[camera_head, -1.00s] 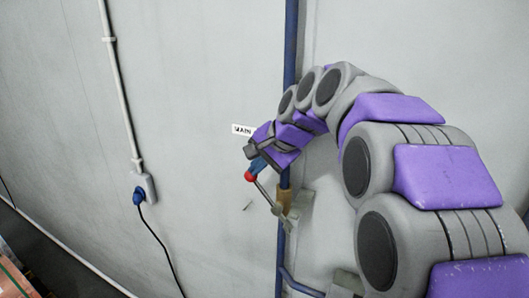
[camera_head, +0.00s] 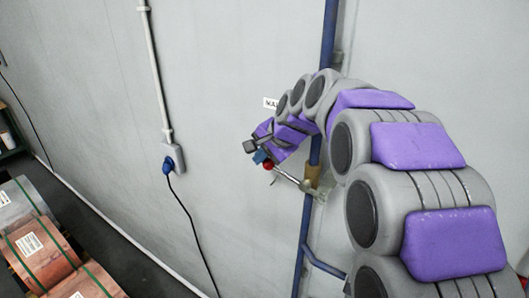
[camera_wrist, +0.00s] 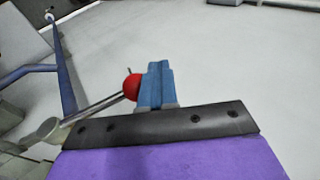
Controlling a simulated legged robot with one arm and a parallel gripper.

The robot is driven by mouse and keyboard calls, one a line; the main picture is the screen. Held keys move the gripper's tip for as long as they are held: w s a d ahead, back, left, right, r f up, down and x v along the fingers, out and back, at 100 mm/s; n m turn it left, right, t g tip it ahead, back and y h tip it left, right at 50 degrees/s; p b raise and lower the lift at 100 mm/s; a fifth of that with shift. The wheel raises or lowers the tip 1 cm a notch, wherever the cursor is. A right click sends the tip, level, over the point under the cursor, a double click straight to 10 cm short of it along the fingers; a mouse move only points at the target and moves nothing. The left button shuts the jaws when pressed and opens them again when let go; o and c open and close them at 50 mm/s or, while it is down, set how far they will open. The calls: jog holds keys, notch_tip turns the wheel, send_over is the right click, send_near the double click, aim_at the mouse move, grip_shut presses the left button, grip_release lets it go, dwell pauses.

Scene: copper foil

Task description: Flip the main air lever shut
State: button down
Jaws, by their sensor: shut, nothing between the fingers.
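The main air lever (camera_head: 287,177) is a thin metal rod with a red ball knob (camera_head: 268,166). It sticks out to the left of a brass valve (camera_head: 313,174) on a blue vertical pipe (camera_head: 329,35), tilted a little upward toward the knob. My gripper (camera_head: 258,154) is shut and empty, its blue fingertips right beside the knob. In the wrist view the red knob (camera_wrist: 132,87) lies against the left side of the closed blue fingers (camera_wrist: 155,84), apparently touching. The rod (camera_wrist: 98,109) runs from it down-left to the pivot.
A partly hidden white label (camera_head: 270,103) is on the grey wall above my gripper. A socket (camera_head: 174,158) with a blue plug and black cable is to the left. Copper rolls (camera_head: 40,250) lie at lower left. The wall around the lever's left is clear.

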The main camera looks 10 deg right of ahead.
jog(key=shift+w+a+f, duration=0.1)
jog(key=shift+f, duration=0.45)
dwell(1.1)
jog(key=b+v, duration=0.2)
jog(key=v, duration=1.5)
